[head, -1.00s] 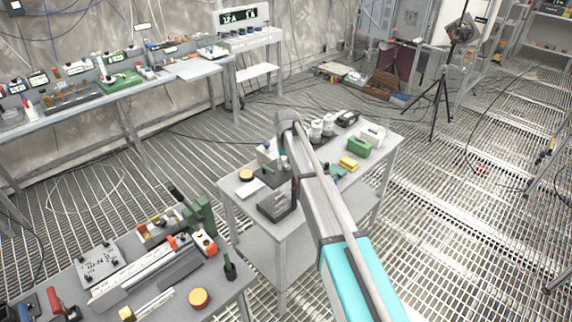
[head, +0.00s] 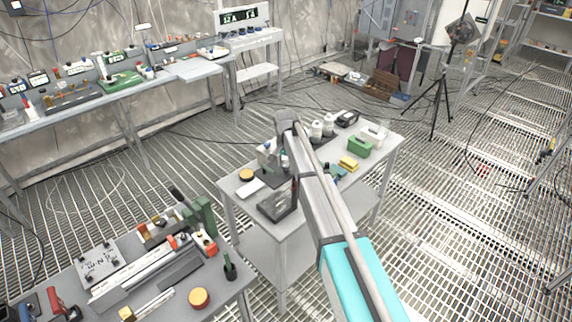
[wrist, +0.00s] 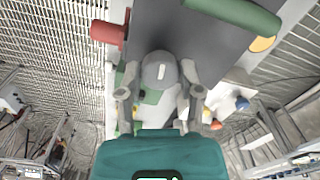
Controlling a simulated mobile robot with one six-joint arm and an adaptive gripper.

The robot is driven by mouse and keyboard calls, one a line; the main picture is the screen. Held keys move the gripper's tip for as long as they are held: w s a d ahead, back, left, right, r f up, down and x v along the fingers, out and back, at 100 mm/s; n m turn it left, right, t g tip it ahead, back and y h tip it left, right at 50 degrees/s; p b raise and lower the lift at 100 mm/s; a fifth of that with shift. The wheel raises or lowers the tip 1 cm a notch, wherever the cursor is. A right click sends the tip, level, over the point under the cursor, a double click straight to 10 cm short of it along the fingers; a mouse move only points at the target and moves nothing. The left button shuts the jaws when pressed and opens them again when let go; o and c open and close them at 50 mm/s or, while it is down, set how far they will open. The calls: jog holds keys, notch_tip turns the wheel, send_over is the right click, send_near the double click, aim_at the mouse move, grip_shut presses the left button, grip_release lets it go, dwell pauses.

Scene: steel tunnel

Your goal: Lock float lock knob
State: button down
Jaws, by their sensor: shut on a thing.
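In the wrist view a round grey knob (wrist: 160,72) with a short white mark on its face stands in front of a dark grey plate (wrist: 205,38). My gripper (wrist: 161,78) has one finger on each side of the knob and is shut on it. The white mark points roughly up and down in this view. In the head view my arm reaches over the middle table, and the arm hides the gripper and the knob.
A red cylinder (wrist: 107,33) and a green bar (wrist: 235,12) are close to the plate, near my fingers. The middle table (head: 290,240) also carries a green box (head: 359,148), a yellow block (head: 348,163) and white containers. A cluttered bench stands at front left.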

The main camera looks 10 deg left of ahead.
dwell(0.4)
jog(key=shift+c, duration=1.3)
grip_release()
